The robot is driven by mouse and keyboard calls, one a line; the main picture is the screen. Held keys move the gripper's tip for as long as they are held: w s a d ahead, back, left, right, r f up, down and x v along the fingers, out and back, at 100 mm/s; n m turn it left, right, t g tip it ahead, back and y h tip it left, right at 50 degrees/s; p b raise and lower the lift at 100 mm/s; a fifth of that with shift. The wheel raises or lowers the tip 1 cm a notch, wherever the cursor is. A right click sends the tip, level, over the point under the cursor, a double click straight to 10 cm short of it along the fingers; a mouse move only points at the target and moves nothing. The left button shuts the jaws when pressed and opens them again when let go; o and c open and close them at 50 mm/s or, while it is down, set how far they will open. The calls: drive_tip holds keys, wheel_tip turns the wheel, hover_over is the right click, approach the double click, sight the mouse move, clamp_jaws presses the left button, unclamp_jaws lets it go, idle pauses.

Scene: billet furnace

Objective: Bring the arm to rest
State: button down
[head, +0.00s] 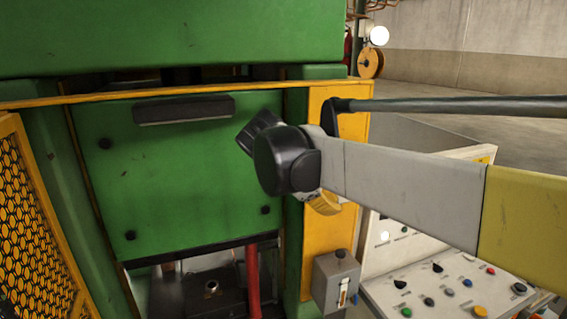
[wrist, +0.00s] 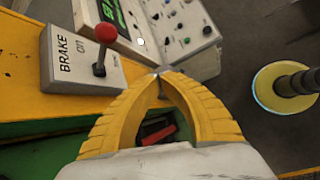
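My gripper (wrist: 160,76) has two curved yellow fingers. Their tips meet in the wrist view, and nothing shows held between them. Beyond the tips are a control panel and, to the left, a grey box. In the head view my grey and yellow arm reaches in from the right edge to a black joint in front of the green machine. A small yellow part shows just under that joint, but the fingertips cannot be made out there.
The grey brake box (wrist: 85,62), marked "BRAKE ON", carries a red-knobbed lever (wrist: 105,40). A button panel (head: 445,290) stands at lower right. The green door (head: 180,180) has a black handle (head: 183,109). Orange mesh (head: 35,220) stands left. Open floor lies at back right.

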drive_tip(key=s+d+f+m+t+y+b, duration=0.1)
drive_tip(key=s+d+f+m+y+b, duration=0.1)
drive_tip(key=s+f+m+b, duration=0.4)
drive_tip(key=s+d+f+m+y+b, duration=0.1)
drive_tip(key=s+f+m+b, duration=0.5)
drive_tip(key=f, duration=1)
drive_tip(key=s+d+f+m+t+y+b, duration=0.1)
drive_tip(key=s+f+m+y+b, duration=0.3)
drive_tip(key=s+f, duration=0.5)
wheel_tip(320, 180, down, 3)
drive_tip(key=shift+s+d+r+m+t+b, duration=0.1)
drive_tip(key=shift+s+d+m+t+b, duration=0.25)
drive_tip(key=shift+d+m+b, duration=0.7)
drive_tip(key=shift+a, duration=0.3)
